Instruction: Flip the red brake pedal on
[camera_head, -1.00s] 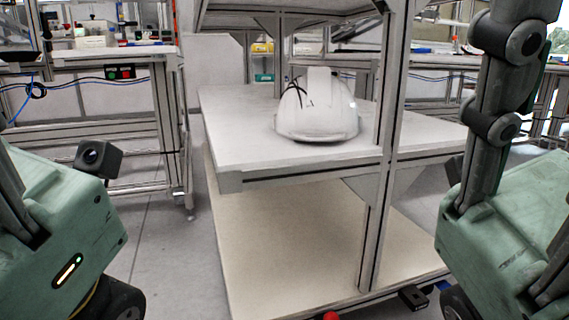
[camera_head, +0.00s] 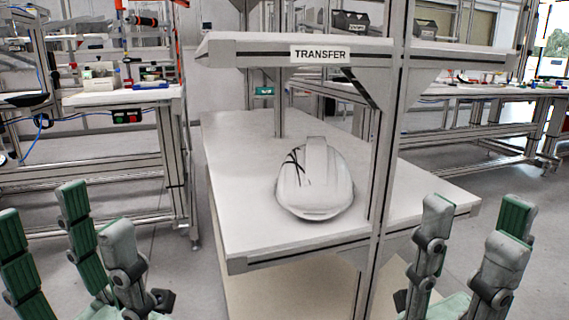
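No red brake pedal shows in the head view now; the cart's foot is below the picture. The cart (camera_head: 345,62) has an upper shelf labelled TRANSFER and a middle shelf (camera_head: 232,160). My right gripper (camera_head: 470,222) is at the lower right, fingers up and spread, open and empty, in front of the cart's right side. My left gripper (camera_head: 62,215) is at the lower left, fingers up and apart, open and empty, left of the cart.
A white helmet shell (camera_head: 318,185) sits on the middle shelf. An upright post (camera_head: 385,150) stands at the cart's near side. Workbenches stand at the left (camera_head: 120,98) and back right (camera_head: 470,92). Bare floor (camera_head: 165,265) lies left of the cart.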

